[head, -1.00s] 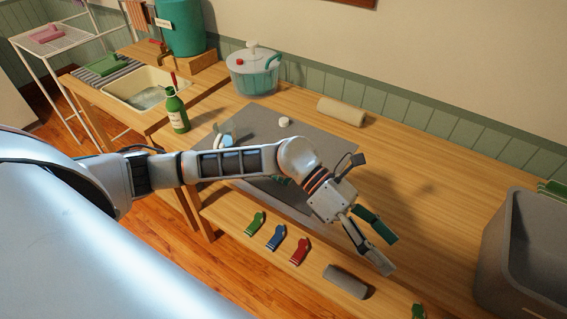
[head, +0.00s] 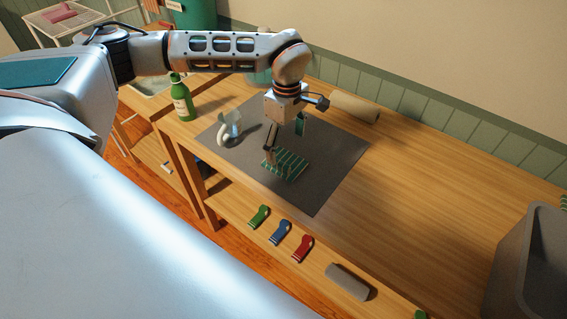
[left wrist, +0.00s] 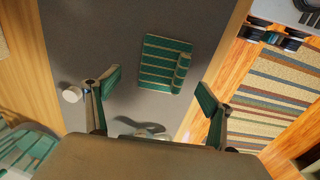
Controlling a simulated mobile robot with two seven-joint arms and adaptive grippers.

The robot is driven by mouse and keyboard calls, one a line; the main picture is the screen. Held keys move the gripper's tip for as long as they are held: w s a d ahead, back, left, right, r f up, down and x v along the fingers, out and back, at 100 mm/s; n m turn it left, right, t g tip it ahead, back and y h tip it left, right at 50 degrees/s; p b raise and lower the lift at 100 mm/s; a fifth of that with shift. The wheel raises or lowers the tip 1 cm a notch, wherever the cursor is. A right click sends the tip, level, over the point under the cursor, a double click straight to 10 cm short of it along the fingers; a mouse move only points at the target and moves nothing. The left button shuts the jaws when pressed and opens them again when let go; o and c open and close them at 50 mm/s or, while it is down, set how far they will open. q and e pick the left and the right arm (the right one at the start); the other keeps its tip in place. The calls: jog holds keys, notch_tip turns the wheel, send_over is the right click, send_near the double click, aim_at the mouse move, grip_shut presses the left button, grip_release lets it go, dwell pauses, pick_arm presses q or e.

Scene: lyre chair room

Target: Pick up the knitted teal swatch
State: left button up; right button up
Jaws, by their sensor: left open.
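The knitted teal swatch (head: 290,167) is teal with pale stripes. It lies on the dark grey mat (head: 325,189) on the wooden counter. In the left wrist view the swatch (left wrist: 160,63) shows almost whole, with a raised, folded-looking strip along its right side. My left gripper (head: 287,139) is open and empty, pointing down above the swatch; one finger overlaps the swatch's far edge in the head view. In the left wrist view the swatch lies beyond the open fingers (left wrist: 159,84), apart from them. My right gripper is not in view.
A white mug-like thing (head: 230,124) stands on the mat left of the swatch. A green bottle (head: 181,101) stands further left, a beige roll (head: 355,107) behind. Green, blue and red sock-shaped pieces (head: 281,233) lie along the front. A grey bin (head: 535,262) stands at right.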

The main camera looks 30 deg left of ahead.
aim_at(286, 158)
pick_arm(q)
jog(key=f, duration=0.5)
jog(key=shift+s+d, duration=0.25)
jog(key=shift+s, duration=0.05)
jog(key=shift+c, duration=0.4)
jog(key=c, duration=1.1)
jog(key=shift+r, duration=0.1)
